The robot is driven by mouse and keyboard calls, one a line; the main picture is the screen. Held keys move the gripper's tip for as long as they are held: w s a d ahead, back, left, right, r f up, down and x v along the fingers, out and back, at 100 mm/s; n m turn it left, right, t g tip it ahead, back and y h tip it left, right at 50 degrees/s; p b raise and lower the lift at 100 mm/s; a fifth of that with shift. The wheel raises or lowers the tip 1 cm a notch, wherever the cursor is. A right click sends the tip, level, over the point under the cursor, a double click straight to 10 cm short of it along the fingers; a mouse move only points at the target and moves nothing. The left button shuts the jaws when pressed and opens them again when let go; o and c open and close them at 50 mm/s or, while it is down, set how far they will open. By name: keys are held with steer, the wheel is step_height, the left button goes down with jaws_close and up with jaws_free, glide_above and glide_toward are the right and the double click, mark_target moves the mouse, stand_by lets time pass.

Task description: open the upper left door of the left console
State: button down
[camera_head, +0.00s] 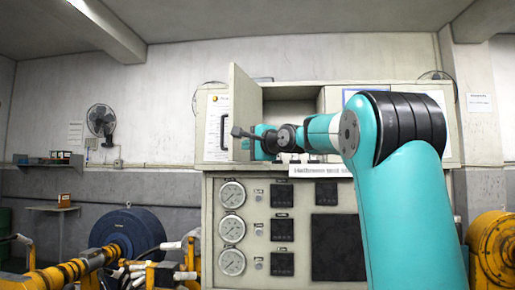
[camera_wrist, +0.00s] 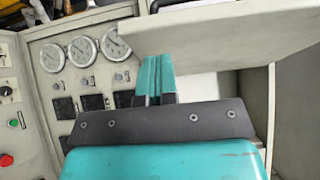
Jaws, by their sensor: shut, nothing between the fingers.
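The left console (camera_head: 212,176) stands against the back wall, with an upper cabinet over a gauge panel. Its upper left door (camera_head: 245,105) stands swung out toward me, and a dark opening (camera_head: 290,112) shows to its right. My gripper (camera_head: 262,142) is at the door's lower part, beside the opening. In the wrist view my gripper (camera_wrist: 157,65) is shut and empty, its fingers close to the edge of the pale door panel (camera_wrist: 225,40). I cannot tell if they touch it.
Round gauges (camera_head: 232,228) and dark switches sit on the panel below. My arm hides the console's right part. Yellow machinery (camera_head: 490,250) stands at right, and a blue motor (camera_head: 128,232) at left. A fan (camera_head: 101,122) hangs on the wall.

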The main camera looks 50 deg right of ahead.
steer(key=s+a+b, duration=0.3)
steer(key=s+b, duration=0.1)
steer(key=s, duration=0.6)
steer(key=shift+s+b, duration=0.2)
steer(key=shift+b, duration=0.1)
steer(key=a+f+n+g+y, duration=0.75)
steer(key=a+f+n, duration=0.55)
steer(key=a+f, duration=1.1)
steer(key=s+a+f+n+g, duration=0.5)
steer(key=s+f, duration=0.3)
steer(key=s, duration=0.2)
steer(key=s+a+f+n+g+h, duration=0.1)
steer(key=s+a+f+n+g, duration=0.4)
steer(key=s+f+n, duration=0.3)
steer(key=s+a+f, duration=0.1)
steer(key=s, duration=0.1)
steer(key=shift+s+f+b, duration=0.3)
steer(key=shift+s+b, duration=0.1)
steer(key=shift+a, duration=0.15)
